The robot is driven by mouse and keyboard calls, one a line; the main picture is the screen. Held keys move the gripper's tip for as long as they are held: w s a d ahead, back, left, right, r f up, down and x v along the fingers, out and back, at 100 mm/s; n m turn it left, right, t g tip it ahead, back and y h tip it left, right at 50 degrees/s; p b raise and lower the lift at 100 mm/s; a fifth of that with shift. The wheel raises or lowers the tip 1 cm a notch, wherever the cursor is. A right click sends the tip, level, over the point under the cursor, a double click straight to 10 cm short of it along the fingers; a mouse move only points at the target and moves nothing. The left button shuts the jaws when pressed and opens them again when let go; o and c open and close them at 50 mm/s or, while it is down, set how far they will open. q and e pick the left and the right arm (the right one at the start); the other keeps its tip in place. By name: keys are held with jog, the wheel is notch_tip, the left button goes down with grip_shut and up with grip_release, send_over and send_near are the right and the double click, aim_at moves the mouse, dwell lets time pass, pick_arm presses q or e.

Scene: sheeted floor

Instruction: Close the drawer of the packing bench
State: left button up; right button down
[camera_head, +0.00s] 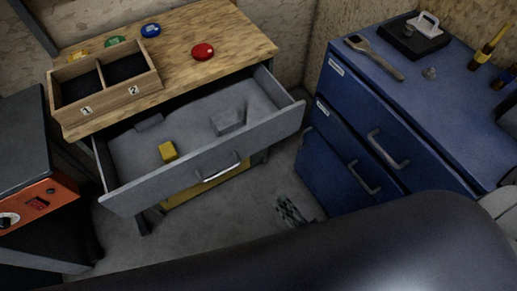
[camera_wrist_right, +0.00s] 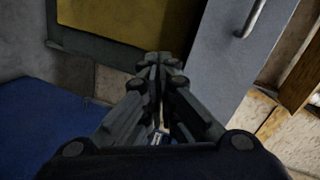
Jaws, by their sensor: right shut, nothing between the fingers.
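The packing bench (camera_head: 226,36) has a wooden top, and its grey drawer (camera_head: 135,197) is pulled well out. The drawer has a silver handle (camera_head: 221,172) on its front. Inside lie a yellow block (camera_head: 168,151) and a grey block (camera_head: 228,121). My right gripper (camera_head: 290,211) is low, to the right of the drawer front and apart from it, near the blue cabinet. In the right wrist view the gripper (camera_wrist_right: 160,64) is shut and empty, with the grey drawer front (camera_wrist_right: 222,65) and its handle (camera_wrist_right: 250,18) at upper right. My left gripper is not in view.
A blue cabinet (camera_head: 330,165) stands at right with tools on top. A divided wooden box (camera_head: 140,93) and coloured discs, one red (camera_head: 203,51), sit on the bench. An orange-fronted unit (camera_head: 38,202) is at left. My dark arm covers the bottom.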

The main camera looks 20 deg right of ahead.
aim_at(252, 144)
notch_tip(252, 144, up, 9)
jog(key=w+m+t+b, duration=0.1)
jog(key=w+m+t, duration=0.1)
jog(key=m+t, duration=0.15)
jog(key=shift+g+y, duration=0.25)
jog(key=shift+y, duration=0.05)
jog(key=b+x, duration=0.1)
jog(key=x, duration=0.3)
jog(key=b+x, duration=0.1)
jog(key=x, duration=0.4)
jog(key=b+x, duration=0.1)
jog(key=x, duration=0.4)
jog(key=shift+a+f, duration=0.2)
jog(key=shift+a, duration=0.05)
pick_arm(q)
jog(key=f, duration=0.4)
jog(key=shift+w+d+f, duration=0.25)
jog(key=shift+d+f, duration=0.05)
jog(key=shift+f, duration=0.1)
pick_arm(e)
jog(key=shift+s, duration=0.1)
